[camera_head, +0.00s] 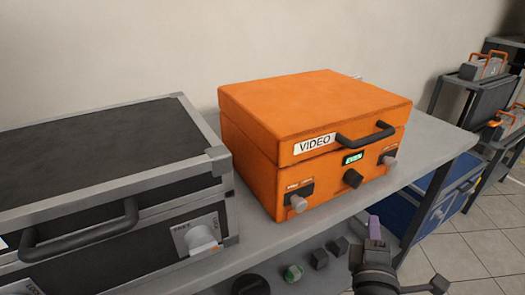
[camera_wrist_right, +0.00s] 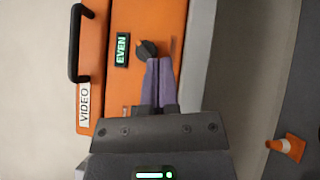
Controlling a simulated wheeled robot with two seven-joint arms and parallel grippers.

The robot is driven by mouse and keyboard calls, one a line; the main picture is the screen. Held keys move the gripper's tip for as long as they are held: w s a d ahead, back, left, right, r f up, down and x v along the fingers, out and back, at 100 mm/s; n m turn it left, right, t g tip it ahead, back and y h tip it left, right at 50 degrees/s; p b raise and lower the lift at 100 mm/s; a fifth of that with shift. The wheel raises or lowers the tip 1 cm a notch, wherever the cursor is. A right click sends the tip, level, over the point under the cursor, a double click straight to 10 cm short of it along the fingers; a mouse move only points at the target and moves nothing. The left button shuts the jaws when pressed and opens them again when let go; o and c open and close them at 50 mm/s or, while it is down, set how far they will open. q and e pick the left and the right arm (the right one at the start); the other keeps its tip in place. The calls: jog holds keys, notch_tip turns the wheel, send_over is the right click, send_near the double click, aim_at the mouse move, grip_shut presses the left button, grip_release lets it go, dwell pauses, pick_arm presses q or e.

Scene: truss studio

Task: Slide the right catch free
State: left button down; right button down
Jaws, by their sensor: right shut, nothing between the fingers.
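The orange case (camera_head: 310,95) labelled VIDEO stands closed on the grey shelf. Its right catch (camera_head: 389,160), a light grey tab, is on the front at the right, and a similar left catch (camera_head: 298,203) is at the left. A dark knob (camera_head: 352,179) sits between them under a lit green display. My right gripper (camera_head: 374,228) is in front of and below the case, its purple fingers shut and empty. In the wrist view the shut fingers (camera_wrist_right: 158,85) overlap the case front near the dark knob (camera_wrist_right: 146,50); contact cannot be told. The right catch is not seen there.
A black case with grey edges (camera_head: 95,140) stands close on the left. A dark handle (camera_head: 366,134) juts from the orange case. Several small knobs and blocks (camera_head: 293,272) lie below the shelf edge. Racks stand at the right, with open tiled floor before them.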

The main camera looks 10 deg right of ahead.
jog(key=shift+r, duration=0.3)
send_near(383, 162)
jog(key=w, duration=0.2)
jog(key=w+a, duration=0.1)
jog(key=w, duration=0.1)
jog(key=shift+a, duration=0.15)
jog(key=d, duration=0.2)
jog(key=shift+w+d+r, duration=0.25)
jog(key=shift+w+r, duration=0.05)
jog(key=shift+w, duration=0.1)
jog(key=shift+w+d+r, duration=0.1)
jog(key=shift+w+d, duration=0.1)
jog(key=shift+d, duration=0.3)
